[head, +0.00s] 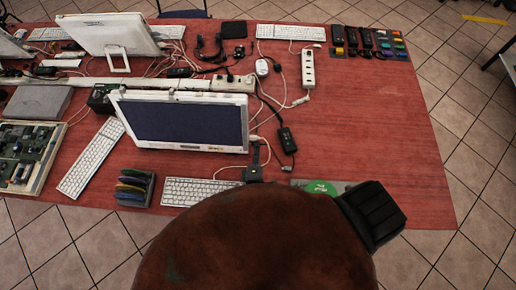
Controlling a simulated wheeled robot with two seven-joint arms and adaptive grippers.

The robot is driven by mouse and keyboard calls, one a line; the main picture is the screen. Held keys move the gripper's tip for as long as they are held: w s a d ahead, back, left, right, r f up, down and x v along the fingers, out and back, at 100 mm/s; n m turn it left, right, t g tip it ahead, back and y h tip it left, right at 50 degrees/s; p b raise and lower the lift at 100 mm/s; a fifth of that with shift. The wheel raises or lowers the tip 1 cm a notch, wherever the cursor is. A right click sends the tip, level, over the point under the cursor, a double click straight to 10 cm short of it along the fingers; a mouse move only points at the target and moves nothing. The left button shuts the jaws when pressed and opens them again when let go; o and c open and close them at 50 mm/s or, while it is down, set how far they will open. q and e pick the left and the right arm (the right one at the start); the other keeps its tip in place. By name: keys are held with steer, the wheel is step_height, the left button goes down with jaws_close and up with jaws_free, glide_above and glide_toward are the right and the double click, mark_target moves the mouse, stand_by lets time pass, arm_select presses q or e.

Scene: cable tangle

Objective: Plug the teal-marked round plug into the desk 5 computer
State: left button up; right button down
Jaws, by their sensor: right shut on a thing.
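The near white computer (185,120) with a dark screen stands on the red table; no desk number is readable on it. My right gripper (256,147) shows small and dark just below the computer's lower right corner, beside white cables. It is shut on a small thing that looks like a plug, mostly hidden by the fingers. I cannot make out a teal mark or whether the plug is in a port. My left gripper is not in view.
A large brown rounded thing (255,245) with a black block (372,214) beside it covers the front. A keyboard (200,191), a black adapter (287,139), a white power strip (308,68) and tangled cables lie around the computer. The table's right side is clear.

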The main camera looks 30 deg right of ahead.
steer(key=shift+w+a, duration=0.3)
steer(key=shift+a, duration=0.2)
steer(key=c, duration=1.9)
jaws_free()
steer(key=v, duration=1.2)
steer(key=shift+f, duration=0.1)
